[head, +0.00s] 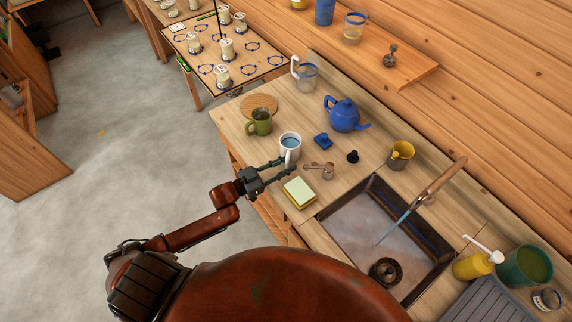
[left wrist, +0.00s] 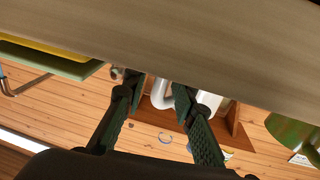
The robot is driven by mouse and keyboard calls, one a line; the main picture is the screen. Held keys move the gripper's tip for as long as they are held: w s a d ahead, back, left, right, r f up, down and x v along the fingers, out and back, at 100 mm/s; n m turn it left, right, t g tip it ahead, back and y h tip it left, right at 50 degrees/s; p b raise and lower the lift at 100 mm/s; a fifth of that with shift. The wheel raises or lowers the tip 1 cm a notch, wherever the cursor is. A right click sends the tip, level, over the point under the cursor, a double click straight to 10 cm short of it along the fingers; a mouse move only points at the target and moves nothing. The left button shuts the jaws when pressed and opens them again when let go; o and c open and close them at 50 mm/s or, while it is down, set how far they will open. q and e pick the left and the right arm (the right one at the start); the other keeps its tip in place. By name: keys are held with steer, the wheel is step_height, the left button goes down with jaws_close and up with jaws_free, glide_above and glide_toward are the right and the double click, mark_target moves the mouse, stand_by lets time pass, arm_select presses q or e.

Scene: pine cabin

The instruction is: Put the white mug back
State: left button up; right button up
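The white mug (head: 290,143) stands upright on the wooden counter, between the green mug and the sponge, with something bluish inside. Its handle faces my left gripper (head: 290,163). The gripper is open, its two fingers apart and pointing at the mug from the counter's front side. In the left wrist view, which looks upside down, the mug's white handle (left wrist: 162,96) shows in the gap between the fingertips (left wrist: 158,90). The fingers do not look closed on it; whether either one touches it I cannot tell. My right gripper is not in view.
A green mug (head: 260,122) and woven mat (head: 259,104) lie beyond the white mug. A sponge (head: 299,193), small metal tap-like piece (head: 320,169), blue block (head: 322,141) and blue teapot (head: 343,113) are nearby. The sink (head: 352,221) is to the right. A marked table (head: 250,62) stands behind.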

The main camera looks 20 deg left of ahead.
arm_select(q)
steer(key=shift+r, duration=0.15)
steer(key=v, duration=1.2)
stand_by(1.2)
